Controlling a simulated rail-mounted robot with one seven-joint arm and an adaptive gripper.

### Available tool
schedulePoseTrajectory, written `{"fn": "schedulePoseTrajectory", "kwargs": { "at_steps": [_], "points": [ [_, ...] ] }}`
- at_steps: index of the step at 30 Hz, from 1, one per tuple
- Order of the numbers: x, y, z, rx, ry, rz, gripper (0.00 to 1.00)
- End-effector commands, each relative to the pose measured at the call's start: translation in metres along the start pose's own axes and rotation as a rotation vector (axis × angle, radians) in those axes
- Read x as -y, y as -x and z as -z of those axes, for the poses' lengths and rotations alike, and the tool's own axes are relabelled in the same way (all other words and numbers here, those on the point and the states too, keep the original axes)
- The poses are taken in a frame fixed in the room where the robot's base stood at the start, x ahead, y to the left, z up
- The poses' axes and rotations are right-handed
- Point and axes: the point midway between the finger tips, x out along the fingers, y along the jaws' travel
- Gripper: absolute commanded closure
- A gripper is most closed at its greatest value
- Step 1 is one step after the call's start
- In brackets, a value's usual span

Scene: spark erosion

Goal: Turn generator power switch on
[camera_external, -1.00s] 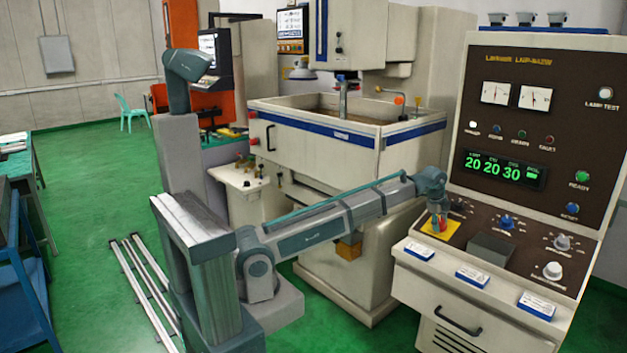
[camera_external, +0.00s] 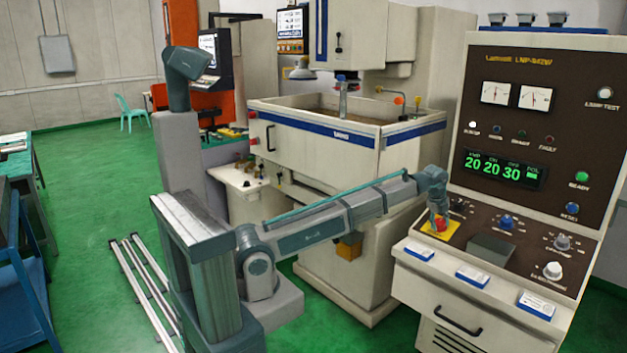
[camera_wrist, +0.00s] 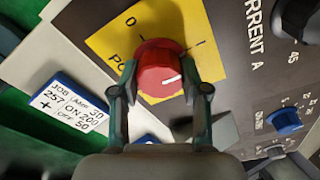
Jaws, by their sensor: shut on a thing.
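The generator power switch is a red rotary knob (camera_wrist: 160,72) on a yellow plate (camera_wrist: 112,42) marked "0", with a second tick at its right. In the external view my gripper (camera_external: 438,217) reaches down to the yellow plate (camera_external: 446,231) at the left of the sloped control panel (camera_external: 474,226). The gripper partly hides the knob there.
A blue knob (camera_external: 506,222), a grey knob (camera_external: 562,242) and a white knob (camera_external: 552,271) sit right of the switch, beyond a dark grey block (camera_external: 491,250). Blue-edged cards (camera_external: 420,250) lie on the ledge in front. The display (camera_external: 503,169) is lit.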

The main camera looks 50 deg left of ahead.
Motion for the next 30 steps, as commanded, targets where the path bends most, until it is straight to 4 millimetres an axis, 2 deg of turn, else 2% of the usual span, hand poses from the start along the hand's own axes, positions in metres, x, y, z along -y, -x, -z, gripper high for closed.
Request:
{"fn": "schedulePoseTrajectory", "kwargs": {
  "at_steps": [6,7,11,23,26,30],
  "points": [
    [0.000,0.000,0.000,0.000,-0.003,0.000,0.90],
    [0.000,0.000,0.000,0.000,-0.003,0.000,0.53],
    [0.000,0.000,0.000,0.000,-0.002,0.000,0.32],
    [0.000,0.003,0.000,0.000,0.000,0.001,0.30],
    [0.000,0.012,0.000,0.001,0.000,0.002,0.30],
    [0.000,0.034,0.000,0.001,-0.001,0.003,0.30]
  ]
}}
